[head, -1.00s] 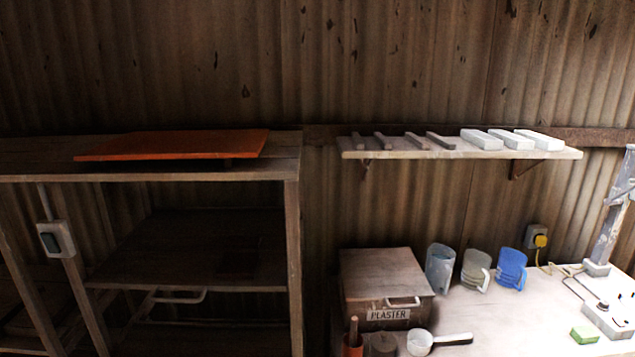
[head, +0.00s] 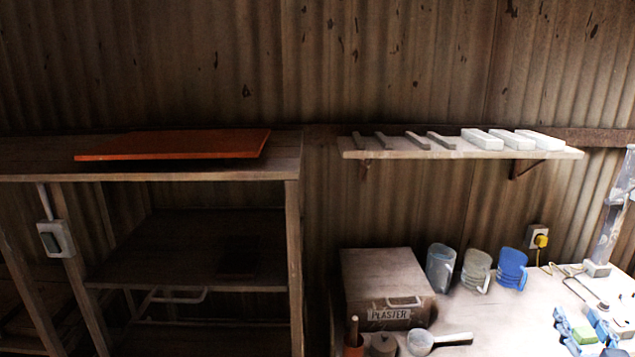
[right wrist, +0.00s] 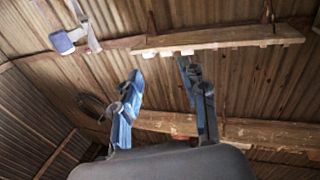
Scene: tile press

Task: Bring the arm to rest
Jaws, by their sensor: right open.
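My right gripper (head: 580,322) shows at the lower right edge of the head view, over the right part of the white bench top. Its blue fingers are spread apart with nothing between them. In the right wrist view the same gripper (right wrist: 162,72) is open and empty, with the corrugated wall and a wall shelf (right wrist: 220,39) beyond its fingers. My left gripper is in neither view. A green block (head: 584,335) on the bench is partly covered by the right gripper in the head view.
An orange board (head: 175,145) lies on the wooden rack (head: 292,240) at left.

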